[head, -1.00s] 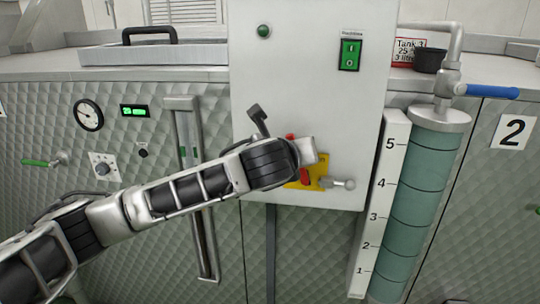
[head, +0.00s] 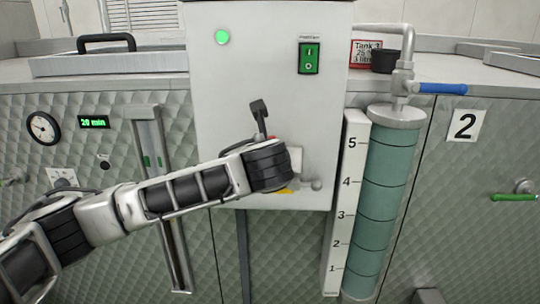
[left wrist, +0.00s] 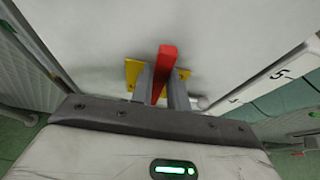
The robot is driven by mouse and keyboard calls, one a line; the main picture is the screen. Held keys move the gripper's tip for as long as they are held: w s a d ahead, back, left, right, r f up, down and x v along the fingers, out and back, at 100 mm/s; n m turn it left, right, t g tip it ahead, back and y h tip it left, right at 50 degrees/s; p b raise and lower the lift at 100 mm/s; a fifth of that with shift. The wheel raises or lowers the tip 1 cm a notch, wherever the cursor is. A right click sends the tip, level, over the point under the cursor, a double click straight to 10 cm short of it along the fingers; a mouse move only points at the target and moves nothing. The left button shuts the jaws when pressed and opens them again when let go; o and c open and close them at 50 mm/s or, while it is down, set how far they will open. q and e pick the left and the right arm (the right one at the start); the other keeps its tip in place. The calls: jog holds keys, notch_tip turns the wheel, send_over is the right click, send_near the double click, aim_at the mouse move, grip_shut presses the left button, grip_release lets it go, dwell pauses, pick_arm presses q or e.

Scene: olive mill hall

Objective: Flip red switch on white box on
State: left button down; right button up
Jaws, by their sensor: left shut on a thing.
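The white box (head: 225,110) hangs in front of the quilted metal panel. Its green lamp (head: 222,37) at the upper left glows bright. In the left wrist view the red switch lever (left wrist: 164,66) stands up from a yellow plate (left wrist: 131,71). My left gripper (left wrist: 160,84) has one finger on each side of the lever and is shut on it. In the head view my left wrist hides the fingertips and most of the switch. Only a strip of the yellow plate (head: 286,191) and a bit of red show. My right gripper is not in view.
A green rocker switch (head: 309,58) sits at the box's upper right. A teal graduated cylinder (head: 390,185) with a blue-handled valve (head: 440,88) stands close on the right.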

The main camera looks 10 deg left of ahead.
pick_arm(q)
jog(key=c, duration=1.4)
grip_release()
jog(key=shift+w, duration=0.1)
jog(key=shift+o, duration=0.2)
jog(key=b+v, duration=0.1)
jog(key=v, duration=1.4)
jog(key=d+f+n+g+h, duration=0.2)
jog(key=d+f+n+h, duration=0.2)
jog(key=f+n, duration=0.45)
jog(key=d+f+n+g+h, duration=0.2)
jog(key=d+f+n+h, duration=0.3)
jog(key=f, duration=0.7)
jog(key=s+a+f+n+y, duration=0.2)
jog(key=s+a+f+n, duration=0.6)
jog(key=f, duration=0.3)
jog(key=s+a+f+n+y, duration=0.2)
jog(key=s+a+f+n, duration=0.6)
jog(key=f, duration=0.4)
jog(key=shift+s+n+t, duration=0.3)
jog(key=shift+s+n, duration=0.5)
jog(key=shift+n, duration=0.45)
